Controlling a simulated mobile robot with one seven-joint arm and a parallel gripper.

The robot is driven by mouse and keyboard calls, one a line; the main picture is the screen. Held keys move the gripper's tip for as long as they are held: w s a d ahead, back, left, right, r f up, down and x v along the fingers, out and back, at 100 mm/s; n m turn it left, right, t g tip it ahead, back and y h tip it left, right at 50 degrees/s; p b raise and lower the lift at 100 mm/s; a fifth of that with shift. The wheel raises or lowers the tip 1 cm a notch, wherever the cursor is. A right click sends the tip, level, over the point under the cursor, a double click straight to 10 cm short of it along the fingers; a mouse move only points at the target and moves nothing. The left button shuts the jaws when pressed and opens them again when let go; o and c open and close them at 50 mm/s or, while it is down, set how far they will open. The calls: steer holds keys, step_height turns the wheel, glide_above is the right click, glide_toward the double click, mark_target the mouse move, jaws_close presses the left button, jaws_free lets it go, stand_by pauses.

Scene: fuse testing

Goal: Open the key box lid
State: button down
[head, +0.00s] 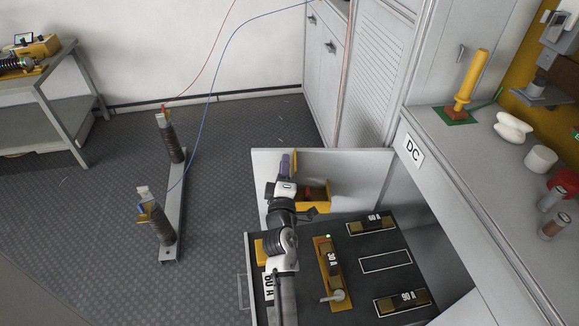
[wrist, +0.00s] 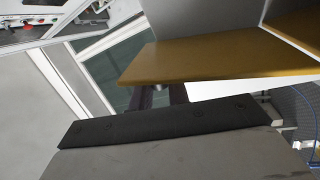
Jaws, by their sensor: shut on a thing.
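The yellow key box (head: 315,207) is at the far end of the open drawer in the head view. Its top is open and a reddish inside shows. A narrow yellow strip, which looks like its lid (head: 294,160), stands raised at the box's left side. My gripper (head: 287,166) is at this raised lid and shut on it, though the contact is partly hidden by the arm. In the wrist view a broad yellow panel (wrist: 215,60), apparently the lid, crosses in front of the gripper. The fingertips (wrist: 160,95) are mostly hidden there.
The dark drawer (head: 345,318) holds several labelled fuses, one on a yellow tester (head: 331,272) with a green light. A counter (head: 480,190) is at right. A fuse stand (head: 173,215) is on the floor at left.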

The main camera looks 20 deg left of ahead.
steer(key=shift+s+a, duration=0.1)
steer(key=shift+a, duration=0.05)
stand_by(0.3)
steer(key=c, duration=1.4)
jaws_free()
steer(key=shift+f, duration=0.1)
